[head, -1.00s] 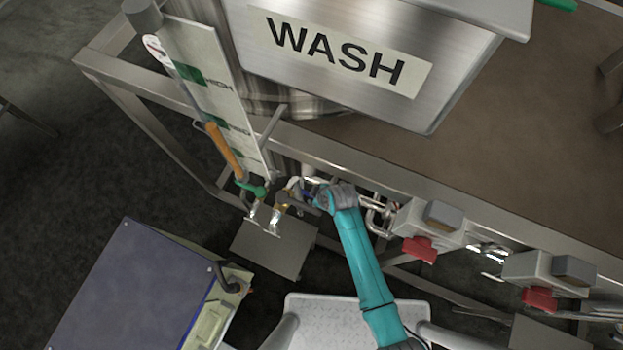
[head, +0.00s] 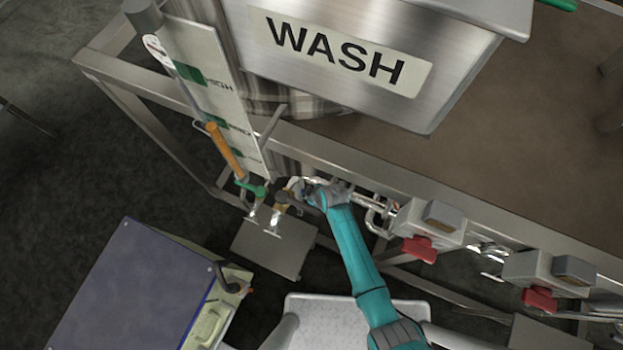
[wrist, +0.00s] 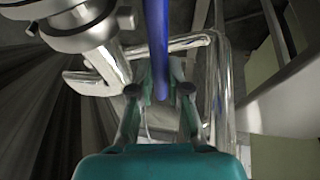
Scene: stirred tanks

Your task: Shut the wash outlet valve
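The wash tank bears a WASH label (head: 348,52) in the head view. Below it, near the frame rail, is the outlet pipework. In the wrist view a blue valve lever (wrist: 158,45) runs down from the top edge into the space between my fingers. My gripper (wrist: 160,88) has its two fingers apart, one on each side of the lever. I cannot tell whether either finger touches it. In the head view my gripper (head: 313,193) is small beside the outlet fittings, and it hides most of the lever.
A level board with an orange-handled green fitting (head: 228,155) stands left of my gripper. A brass-coloured fitting (head: 282,202) is close by. Bent steel pipes (wrist: 222,85) run right of my fingers. Boxes with red handles (head: 420,248) sit to the right.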

